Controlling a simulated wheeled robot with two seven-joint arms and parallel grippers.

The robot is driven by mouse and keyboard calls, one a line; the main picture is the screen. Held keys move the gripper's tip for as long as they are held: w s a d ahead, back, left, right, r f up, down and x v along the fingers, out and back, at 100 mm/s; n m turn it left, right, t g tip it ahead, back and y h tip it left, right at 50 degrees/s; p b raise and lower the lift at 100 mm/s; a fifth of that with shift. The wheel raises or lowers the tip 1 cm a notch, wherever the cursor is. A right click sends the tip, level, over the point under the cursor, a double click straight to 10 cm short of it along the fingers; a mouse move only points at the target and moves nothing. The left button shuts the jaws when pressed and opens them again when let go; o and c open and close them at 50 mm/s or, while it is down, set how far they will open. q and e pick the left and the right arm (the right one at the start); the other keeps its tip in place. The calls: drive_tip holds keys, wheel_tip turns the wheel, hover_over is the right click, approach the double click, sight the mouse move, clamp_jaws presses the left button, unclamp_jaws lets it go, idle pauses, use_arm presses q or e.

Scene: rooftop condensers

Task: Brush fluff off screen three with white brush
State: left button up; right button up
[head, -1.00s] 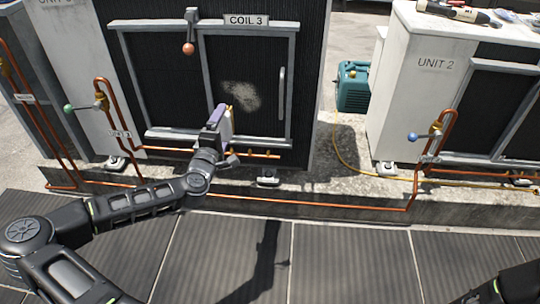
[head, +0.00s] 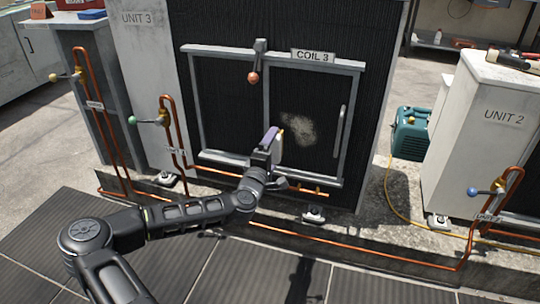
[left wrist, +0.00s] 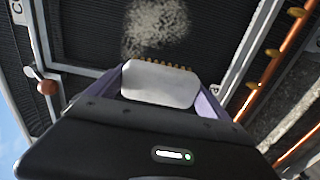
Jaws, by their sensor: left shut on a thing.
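The screen under the COIL 3 label (head: 313,56) is a dark mesh panel (head: 300,95) in a grey frame with a handle on its right side. A pale patch of fluff (head: 298,128) clings to its middle; it also shows in the left wrist view (left wrist: 155,28). My left gripper (head: 272,148) is shut on the white brush (left wrist: 158,84), whose tan bristles (left wrist: 165,63) point toward the fluff. The brush is just below and left of the fluff in the head view. I cannot tell whether the bristles touch the mesh. My right gripper is not in view.
A lever with a red knob (head: 253,77) hangs at the frame's top. Copper pipes with a green-knobbed valve (head: 133,120) run at left and below the screen. A teal machine (head: 411,133) and the UNIT 2 cabinet (head: 500,125) stand at right.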

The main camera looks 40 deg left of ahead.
use_arm(q)
drive_tip(key=shift+x, duration=1.45)
drive_tip(key=shift+b+x, duration=0.4)
drive_tip(key=shift+x, duration=0.45)
drive_tip(key=shift+w+d+p, duration=0.15)
drive_tip(key=shift+w+d, duration=0.15)
drive_tip(key=shift+d, duration=0.6)
drive_tip(key=shift+w+d+p, duration=0.15)
drive_tip(key=shift+w+d, duration=0.1)
drive_tip(key=shift+d, duration=0.7)
drive_tip(key=shift+d, duration=0.15)
drive_tip(key=shift+w+d, duration=0.4)
drive_tip(key=shift+d, duration=0.45)
drive_tip(key=shift+w+d, duration=0.35)
drive_tip(key=shift+d, duration=0.55)
drive_tip(key=shift+r, duration=0.1)
